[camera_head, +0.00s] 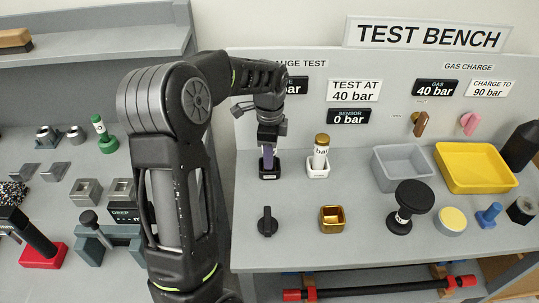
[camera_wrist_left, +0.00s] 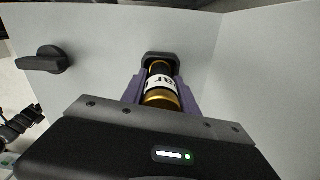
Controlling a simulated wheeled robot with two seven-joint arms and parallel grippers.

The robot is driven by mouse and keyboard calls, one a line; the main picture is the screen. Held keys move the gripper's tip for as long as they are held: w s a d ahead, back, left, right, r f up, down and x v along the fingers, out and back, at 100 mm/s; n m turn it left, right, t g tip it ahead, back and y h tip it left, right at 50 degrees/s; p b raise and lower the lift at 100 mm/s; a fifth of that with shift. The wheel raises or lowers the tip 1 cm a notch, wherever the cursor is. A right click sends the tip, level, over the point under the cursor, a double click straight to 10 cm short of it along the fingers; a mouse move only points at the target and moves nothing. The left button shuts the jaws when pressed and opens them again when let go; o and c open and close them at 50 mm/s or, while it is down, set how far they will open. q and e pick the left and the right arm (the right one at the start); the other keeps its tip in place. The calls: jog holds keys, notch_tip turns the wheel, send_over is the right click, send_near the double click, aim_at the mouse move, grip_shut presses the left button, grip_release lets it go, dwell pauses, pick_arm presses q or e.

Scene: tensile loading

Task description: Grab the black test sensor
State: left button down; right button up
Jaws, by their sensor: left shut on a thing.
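The black test sensor (camera_wrist_left: 160,88) shows in the left wrist view as a cylinder with a black body, gold bands and a white label with part of "bar" on it. It is between the purple fingers of my left gripper (camera_wrist_left: 162,84), which is shut on it. Its far end is at a black holder (camera_wrist_left: 161,57); I cannot tell if it is still seated. In the head view my left gripper (camera_head: 268,160) points down at the black holder (camera_head: 269,174) on the bench, and the fingers hide most of the sensor. My right gripper is not in view.
A gold-topped sensor (camera_head: 321,150) stands in a white holder just right of my gripper. A black knob (camera_head: 267,222) and a gold square cup (camera_head: 332,219) are in front. A grey tray (camera_head: 385,178) and a yellow tray (camera_head: 447,178) lie further right. The upright back panel (camera_head: 250,120) is close behind.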

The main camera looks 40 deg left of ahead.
pick_arm(q)
notch_tip(320, 180, up, 10)
jog(key=shift+b, duration=0.7)
